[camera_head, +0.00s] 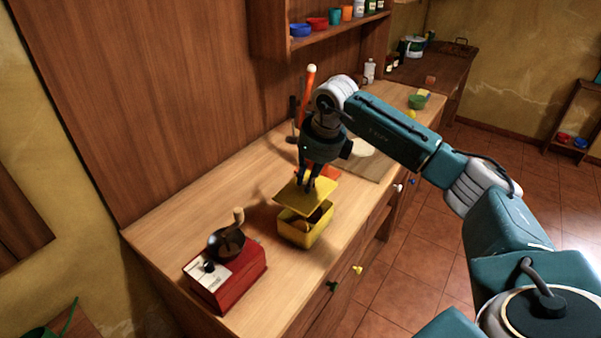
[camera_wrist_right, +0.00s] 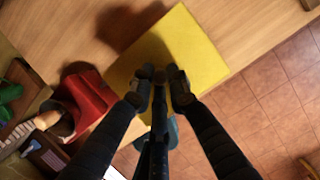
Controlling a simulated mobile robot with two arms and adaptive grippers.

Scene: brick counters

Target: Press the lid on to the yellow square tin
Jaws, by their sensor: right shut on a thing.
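The yellow square tin (camera_head: 296,232) stands on the wooden counter, open at the top, with something brown showing inside. The yellow square lid (camera_head: 299,198) is above the tin, tilted and offset toward the back, with a gap at the front. My right gripper (camera_head: 313,183) points down and is shut on the lid. In the right wrist view the lid (camera_wrist_right: 190,45) spreads out beyond the fingertips of my right gripper (camera_wrist_right: 161,82) and hides the tin. The knob or grip point is hidden between the fingers. My left gripper is in neither view.
A cutting board (camera_head: 366,162) and an orange-red item (camera_head: 330,171) lie behind my right gripper. A shelf (camera_head: 320,32) with cups hangs above. Bare counter (camera_head: 190,205) lies left of the tin.

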